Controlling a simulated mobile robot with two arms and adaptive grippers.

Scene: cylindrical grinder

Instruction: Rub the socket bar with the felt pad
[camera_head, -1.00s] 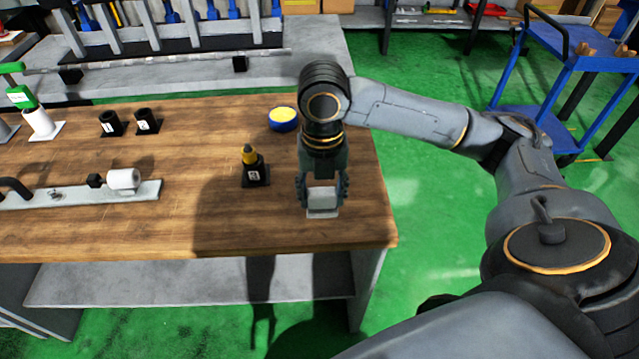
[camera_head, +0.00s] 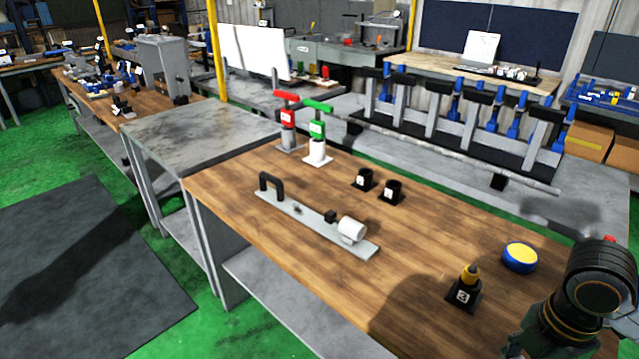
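A flat grey bar (camera_head: 310,222), which looks like the socket bar, lies on the wooden table. It has a black arched handle (camera_head: 270,184) at its left end. A small black block and a white cylinder (camera_head: 352,230) are near its right end. I cannot make out the felt pad for certain; the pale block seen earlier at my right gripper is out of view. A round blue item with a yellow top (camera_head: 520,257) lies at the table's right. My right gripper (camera_head: 535,338) is cut off at the lower right edge, fingers hidden. My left gripper is not in view.
A black holder marked 3 (camera_head: 464,296) with a yellow-tipped piece stands near my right gripper. Two black cups (camera_head: 363,180) stand behind the bar. Red-topped (camera_head: 288,128) and green-topped (camera_head: 318,140) pieces stand at the back. Table around the bar's front is clear.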

